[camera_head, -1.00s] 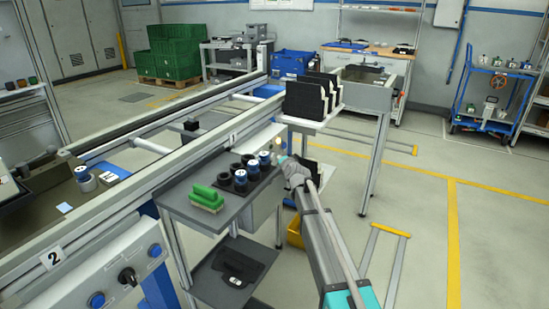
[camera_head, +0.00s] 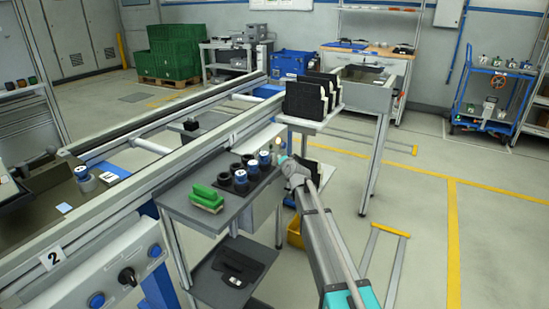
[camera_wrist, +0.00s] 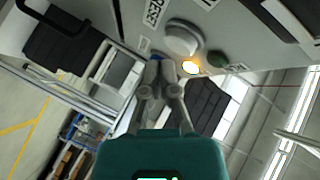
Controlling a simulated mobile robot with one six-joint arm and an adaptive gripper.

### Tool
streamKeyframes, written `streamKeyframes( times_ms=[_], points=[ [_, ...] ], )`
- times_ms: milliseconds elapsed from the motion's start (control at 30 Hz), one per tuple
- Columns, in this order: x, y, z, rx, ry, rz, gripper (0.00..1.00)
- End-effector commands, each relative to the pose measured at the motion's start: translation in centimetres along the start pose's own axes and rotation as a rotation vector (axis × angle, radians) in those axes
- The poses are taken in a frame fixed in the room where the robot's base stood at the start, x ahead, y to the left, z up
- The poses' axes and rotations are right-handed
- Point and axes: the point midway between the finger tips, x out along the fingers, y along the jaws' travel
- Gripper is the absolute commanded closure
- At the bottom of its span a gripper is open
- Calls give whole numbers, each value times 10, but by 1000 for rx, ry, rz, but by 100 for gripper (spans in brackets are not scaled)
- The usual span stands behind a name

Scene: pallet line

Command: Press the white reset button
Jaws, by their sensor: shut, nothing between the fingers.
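The white reset button (camera_wrist: 182,40) is a round, domed button on a pale panel (camera_wrist: 115,15), in the upper middle of the wrist view. A "RESET" label (camera_wrist: 153,12) is beside it. My gripper (camera_wrist: 159,60) is shut and empty, its fingertips close to the button's lower-left edge in the picture. I cannot tell whether they touch it. In the head view my gripper is at the end of my arm, beside the small grey table, and its fingertips are hard to make out. The button cannot be made out there.
The grey table (camera_head: 222,211) holds a green block (camera_head: 207,197) and several dark cylinders. A rack of black plates (camera_head: 307,99) stands behind.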

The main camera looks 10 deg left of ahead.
Motion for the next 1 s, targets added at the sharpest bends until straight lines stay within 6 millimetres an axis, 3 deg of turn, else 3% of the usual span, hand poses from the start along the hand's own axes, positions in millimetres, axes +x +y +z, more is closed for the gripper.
streamKeyframes(
  times_ms=[1000],
  points=[
    [8, -6, 5, 0, 0, 0, 100]
  ],
)
